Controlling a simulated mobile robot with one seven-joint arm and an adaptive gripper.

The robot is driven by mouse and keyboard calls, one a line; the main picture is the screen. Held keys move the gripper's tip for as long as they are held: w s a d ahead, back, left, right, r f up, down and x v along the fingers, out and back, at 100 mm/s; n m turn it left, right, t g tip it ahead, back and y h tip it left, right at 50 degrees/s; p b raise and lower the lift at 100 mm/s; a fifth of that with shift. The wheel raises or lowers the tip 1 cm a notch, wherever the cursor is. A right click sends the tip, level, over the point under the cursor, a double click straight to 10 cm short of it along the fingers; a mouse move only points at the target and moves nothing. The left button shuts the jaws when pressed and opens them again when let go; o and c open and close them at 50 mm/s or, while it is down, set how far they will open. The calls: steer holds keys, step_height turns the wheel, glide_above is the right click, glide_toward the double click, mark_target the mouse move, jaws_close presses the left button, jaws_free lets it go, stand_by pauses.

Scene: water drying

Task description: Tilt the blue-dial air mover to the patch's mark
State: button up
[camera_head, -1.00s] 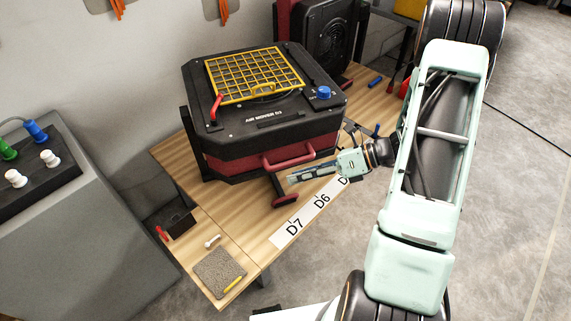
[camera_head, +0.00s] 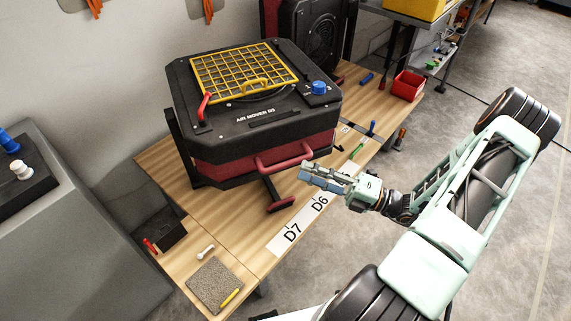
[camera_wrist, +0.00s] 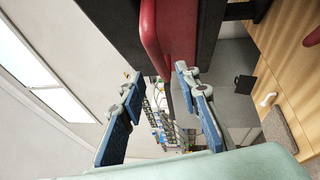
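The air mover (camera_head: 262,118) is a black and red box with a yellow grille on top, labelled "AIR MOVER 05". It sits on the wooden bench, with a blue dial (camera_head: 319,87) on its top right corner. A red bar handle (camera_head: 283,163) sticks out from its front; it also shows in the wrist view (camera_wrist: 152,35). My gripper (camera_head: 307,172) is at the right end of this handle. In the wrist view my gripper (camera_wrist: 158,75) has its two fingers apart, with the handle ahead of the gap and nothing clearly held. Contact cannot be told.
White labels D7 (camera_head: 291,234) and D6 (camera_head: 319,204) run along the bench's front edge. A grey speckled square (camera_head: 205,284) with a yellow stick lies at the near end. A second air mover (camera_head: 318,35) and a red bin (camera_head: 407,86) stand behind.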

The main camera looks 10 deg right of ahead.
mark_target(286, 162)
steer(key=x, duration=0.7)
steer(key=shift+d, duration=0.1)
jaws_close()
